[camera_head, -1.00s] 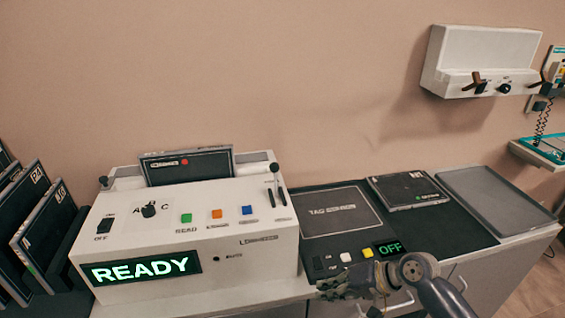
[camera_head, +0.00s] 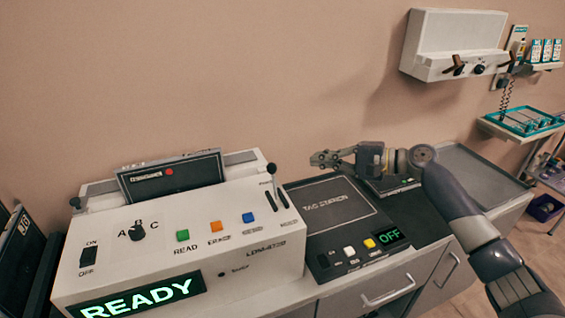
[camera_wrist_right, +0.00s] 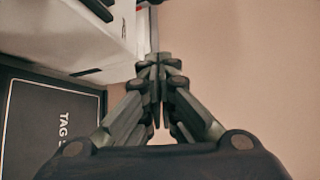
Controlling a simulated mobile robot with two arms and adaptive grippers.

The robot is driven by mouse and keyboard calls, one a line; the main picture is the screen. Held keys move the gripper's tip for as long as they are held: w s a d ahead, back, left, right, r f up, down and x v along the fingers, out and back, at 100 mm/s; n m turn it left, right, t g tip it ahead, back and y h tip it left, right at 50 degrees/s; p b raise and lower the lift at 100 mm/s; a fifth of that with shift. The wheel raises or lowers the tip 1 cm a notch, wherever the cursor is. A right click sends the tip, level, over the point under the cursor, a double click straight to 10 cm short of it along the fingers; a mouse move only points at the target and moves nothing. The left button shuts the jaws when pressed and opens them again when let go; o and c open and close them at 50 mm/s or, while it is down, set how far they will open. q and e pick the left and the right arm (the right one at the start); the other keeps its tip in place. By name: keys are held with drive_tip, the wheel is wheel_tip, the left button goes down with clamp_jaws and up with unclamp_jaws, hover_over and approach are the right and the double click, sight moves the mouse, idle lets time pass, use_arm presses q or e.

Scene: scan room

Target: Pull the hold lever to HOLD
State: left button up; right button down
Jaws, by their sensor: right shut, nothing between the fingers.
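The white reader machine (camera_head: 220,255) stands on the counter with a green READY display (camera_head: 140,298). A lever with a black knob (camera_head: 271,169) stands up at its top right corner, beside dark slots; its label is too small to read, so I cannot tell if it is the hold lever. My right gripper (camera_head: 316,160) is shut and empty, a little right of the knob and apart from it, its fingers pointing left. In the right wrist view the closed fingers (camera_wrist_right: 159,62) point up beside the white machine body (camera_wrist_right: 100,45). My left gripper is not in view.
A dark tag pad (camera_head: 335,209) with an OFF display (camera_head: 389,233) lies right of the machine. A dark plate stands upright in the machine's top (camera_head: 172,176). Dark panels (camera_head: 25,255) stand at left. A white wall unit (camera_head: 450,45) hangs at upper right. An empty grey tray (camera_head: 480,170) lies at right.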

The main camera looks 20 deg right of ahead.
sight(274, 182)
drive_tip(key=p+x, duration=0.3)
drive_tip(key=x, duration=0.8)
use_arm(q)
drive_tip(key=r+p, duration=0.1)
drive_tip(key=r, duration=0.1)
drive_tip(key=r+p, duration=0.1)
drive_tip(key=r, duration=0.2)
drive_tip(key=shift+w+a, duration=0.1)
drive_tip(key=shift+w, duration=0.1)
use_arm(e)
drive_tip(key=s, duration=0.1)
drive_tip(key=s+a, duration=0.1)
drive_tip(key=s+r, duration=0.1)
drive_tip(key=s, duration=0.1)
drive_tip(key=shift+a+r, duration=0.1)
drive_tip(key=shift+a, duration=0.1)
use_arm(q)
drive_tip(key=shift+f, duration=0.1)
use_arm(e)
drive_tip(key=shift+s, duration=0.1)
